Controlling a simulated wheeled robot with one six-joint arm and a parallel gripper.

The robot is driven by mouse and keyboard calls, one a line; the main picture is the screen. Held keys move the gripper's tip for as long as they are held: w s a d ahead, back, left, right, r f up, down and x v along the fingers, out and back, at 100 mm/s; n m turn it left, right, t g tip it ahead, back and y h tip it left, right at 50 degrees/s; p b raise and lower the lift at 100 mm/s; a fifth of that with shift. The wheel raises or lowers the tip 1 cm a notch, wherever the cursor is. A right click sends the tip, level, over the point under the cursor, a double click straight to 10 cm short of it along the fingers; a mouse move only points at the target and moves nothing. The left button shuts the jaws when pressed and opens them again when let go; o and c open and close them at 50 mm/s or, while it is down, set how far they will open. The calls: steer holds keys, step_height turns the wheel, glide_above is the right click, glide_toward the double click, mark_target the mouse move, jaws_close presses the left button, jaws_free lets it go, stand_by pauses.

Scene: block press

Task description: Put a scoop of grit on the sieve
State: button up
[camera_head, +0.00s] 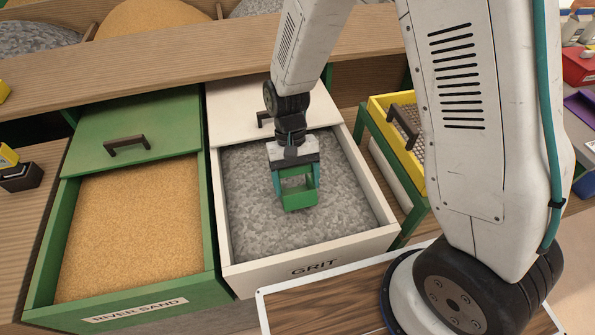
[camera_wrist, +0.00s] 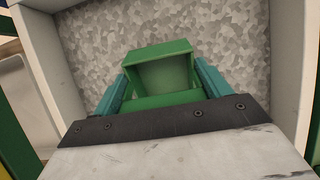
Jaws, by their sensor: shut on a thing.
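My gripper (camera_head: 297,183) is shut on a green scoop (camera_head: 299,199) and holds it over the grit (camera_head: 340,205) in the white drawer (camera_head: 300,262) labelled GRIT. In the wrist view the scoop (camera_wrist: 160,70) sits between the two teal fingers, with its open side showing. Its inside looks bare green, with no grit seen in it. The grit (camera_wrist: 225,35) lies close beyond the scoop; I cannot tell whether they touch. A yellow-framed box with a mesh (camera_head: 412,130), apparently the sieve, stands to the right of the drawer, partly hidden by my arm.
A green drawer of river sand (camera_head: 135,225) stands open at the left. A wooden ledge (camera_head: 190,60) runs behind the drawers, with heaps of material beyond it. A white-edged wooden board (camera_head: 330,305) lies in front. A red box (camera_head: 578,66) is at the far right.

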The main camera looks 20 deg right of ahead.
mark_target(294, 190)
steer(key=f, duration=0.4)
steer(key=shift+w+f, duration=0.1)
steer(key=shift+w, duration=0.1)
steer(key=w, duration=0.1)
steer(key=w+f+t, duration=0.1)
steer(key=w, duration=0.1)
steer(key=w+f+t, duration=0.1)
steer(key=shift+w+f, duration=0.1)
steer(key=shift+w, duration=0.25)
steer(key=shift+s+f+t, duration=0.15)
steer(key=shift+s+t, duration=0.6)
steer(key=shift+t, duration=0.15)
steer(key=shift+s+f+t, duration=0.25)
steer(key=shift+s+t, duration=0.1)
steer(key=shift+t, duration=0.55)
steer(key=r, duration=0.6)
steer(key=s+r, duration=0.1)
steer(key=r, duration=1.2)
steer(key=shift+s+r, duration=0.2)
steer(key=shift+s, duration=0.2)
steer(key=shift+s+r, duration=0.15)
steer(key=shift+r, duration=0.7)
steer(key=shift+d, duration=0.1)
